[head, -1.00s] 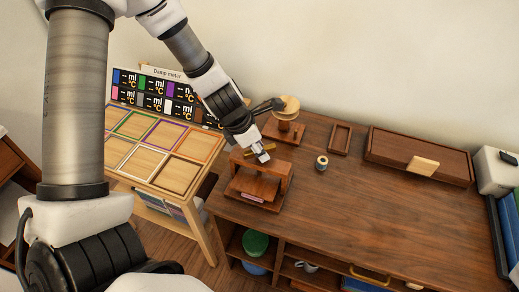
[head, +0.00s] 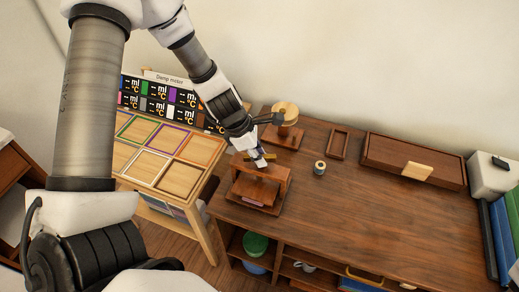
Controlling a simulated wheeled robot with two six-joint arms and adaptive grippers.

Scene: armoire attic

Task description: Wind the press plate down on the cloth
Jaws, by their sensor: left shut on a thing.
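The wooden press (head: 278,174) stands at the left end of the brown bench top, with an upper beam over a flat base. My left gripper (head: 260,162) is at the top of the press and is shut on its brass handle (head: 270,156), pointing down. The wooden press plate (head: 255,188) shows under the beam. A small strip of pinkish cloth (head: 253,202) shows at the front of the base, below the plate. The gripper hides part of the handle and screw. I cannot tell whether the plate touches the cloth. My right gripper is not in view.
A round-topped wooden stand (head: 285,113) is close behind the press. A thread spool (head: 319,168), a small tray (head: 339,143) and a long wooden box (head: 400,157) lie to the right. The damp meter table (head: 150,165) is at left. The bench's front middle is clear.

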